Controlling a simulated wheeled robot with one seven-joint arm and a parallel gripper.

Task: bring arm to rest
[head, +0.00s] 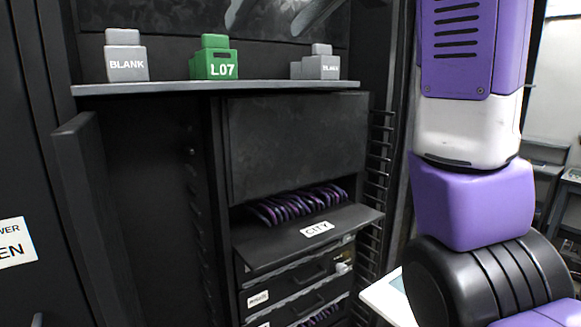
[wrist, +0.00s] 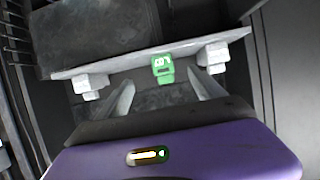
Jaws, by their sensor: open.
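My gripper (wrist: 165,97) shows in the wrist view with its two pale fingers spread apart and nothing between them. In that view the green L07 block (wrist: 162,68) is beyond the fingertips, near the middle of the shelf. The green L07 block (head: 214,62) stands on the shelf (head: 180,88) there.
A grey BLANK block (head: 126,60) stands left of the green one, and another grey block (head: 318,65) stands right. Below is a rack with a CITY tray (head: 300,236) of purple cables. A dark door panel (head: 85,205) juts out at left. A white tabletop (head: 385,298) is beside my arm.

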